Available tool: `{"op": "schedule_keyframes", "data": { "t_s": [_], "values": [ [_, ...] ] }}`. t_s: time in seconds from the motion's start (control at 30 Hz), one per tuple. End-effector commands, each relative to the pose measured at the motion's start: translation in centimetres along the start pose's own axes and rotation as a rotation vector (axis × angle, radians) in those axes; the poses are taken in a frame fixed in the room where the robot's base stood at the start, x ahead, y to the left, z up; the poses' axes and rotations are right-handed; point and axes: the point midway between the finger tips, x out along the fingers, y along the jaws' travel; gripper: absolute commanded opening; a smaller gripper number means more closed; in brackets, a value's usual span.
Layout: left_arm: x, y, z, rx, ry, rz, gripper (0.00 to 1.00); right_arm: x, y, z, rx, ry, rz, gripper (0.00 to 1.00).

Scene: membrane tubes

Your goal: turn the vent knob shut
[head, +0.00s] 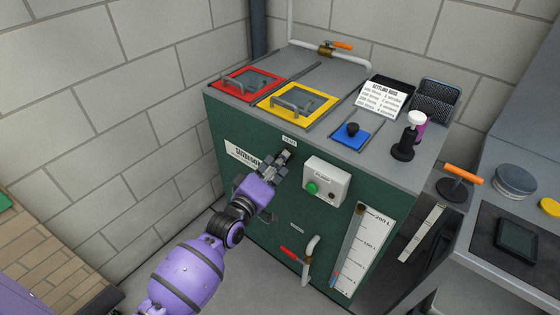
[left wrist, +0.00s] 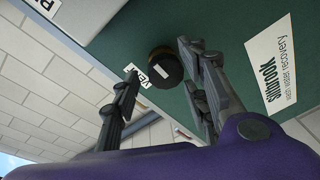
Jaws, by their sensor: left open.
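The vent knob (left wrist: 167,65) is round and black and sits on the green front panel of the tank in the left wrist view. A white VENT label (left wrist: 150,77) is beside it. My left gripper (head: 277,162) is open in front of the panel, just below the VENT label (head: 289,140) in the head view. In the wrist view its two fingers lie on either side of the knob; I cannot tell whether they touch it. In the head view the gripper hides the knob. My right gripper is not in view.
A white pump box (head: 327,181) with a green button is close to the right of the gripper. A red-handled valve (head: 290,253) and a level gauge (head: 360,250) are lower right. Red (head: 219,86) and yellow (head: 266,103) framed hatches are on top. Wall at left.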

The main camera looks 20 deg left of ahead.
Motion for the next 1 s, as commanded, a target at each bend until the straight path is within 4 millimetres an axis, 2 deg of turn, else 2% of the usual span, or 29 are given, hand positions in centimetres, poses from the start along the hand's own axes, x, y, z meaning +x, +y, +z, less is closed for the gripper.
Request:
{"op": "schedule_keyframes", "data": {
  "t_s": [0.13, 0.4, 0.7, 1.0],
  "values": [
    [1.02, -0.02, 0.03, 0.001, 0.0, -0.001, 0.42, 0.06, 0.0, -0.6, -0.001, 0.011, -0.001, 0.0],
    [1.16, -0.05, 0.04, 0.002, -0.001, -0.001, 0.42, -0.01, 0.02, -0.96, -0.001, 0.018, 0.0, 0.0],
    [1.16, 0.03, 0.02, 0.002, 0.0, 0.001, 0.02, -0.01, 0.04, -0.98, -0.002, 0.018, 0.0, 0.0],
    [1.19, 0.15, 0.0, 0.038, 0.004, 0.008, 0.02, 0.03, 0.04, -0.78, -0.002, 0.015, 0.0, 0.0]
  ]
}}
